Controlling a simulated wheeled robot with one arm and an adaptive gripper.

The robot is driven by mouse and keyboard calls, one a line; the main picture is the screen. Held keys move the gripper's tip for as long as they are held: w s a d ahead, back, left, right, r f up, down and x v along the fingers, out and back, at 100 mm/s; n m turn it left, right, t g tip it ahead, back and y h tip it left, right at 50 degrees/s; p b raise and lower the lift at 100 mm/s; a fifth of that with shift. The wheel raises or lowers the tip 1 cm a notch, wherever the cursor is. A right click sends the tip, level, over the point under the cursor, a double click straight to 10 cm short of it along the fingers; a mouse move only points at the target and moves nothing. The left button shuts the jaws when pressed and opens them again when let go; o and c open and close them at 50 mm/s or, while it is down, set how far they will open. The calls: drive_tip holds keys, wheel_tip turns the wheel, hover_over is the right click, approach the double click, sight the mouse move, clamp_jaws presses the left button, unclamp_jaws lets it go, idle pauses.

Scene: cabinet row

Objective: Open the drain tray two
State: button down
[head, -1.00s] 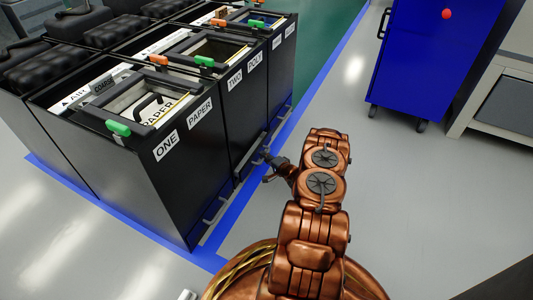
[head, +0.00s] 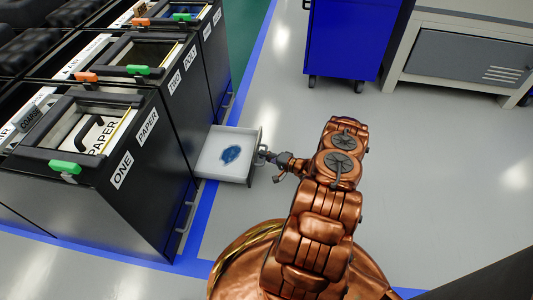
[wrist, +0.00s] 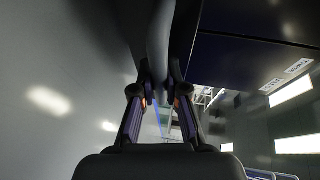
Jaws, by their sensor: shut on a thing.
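The drain tray of cabinet two (head: 216,160) is a shallow white drawer near the floor. In the wrist view, the two fingers (wrist: 160,100) stand on both sides of a dark bar, the handle (wrist: 158,45), which runs up the picture. The exact finger contact is hard to see there.
The cabinet labelled ONE (head: 100,135) stands nearer, with its own low handle (head: 186,215) shut in. A blue wheeled cabinet (head: 345,40) and a grey workbench (head: 465,55) stand at the back. Grey floor right of the tray is clear.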

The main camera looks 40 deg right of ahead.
drive_tip(key=shift+a, duration=0.1)
drive_tip(key=c, duration=1.2)
unclamp_jaws()
drive_tip(key=shift+s, duration=0.1)
drive_tip(key=v, duration=1.2)
drive_tip(key=shift+r, duration=0.1)
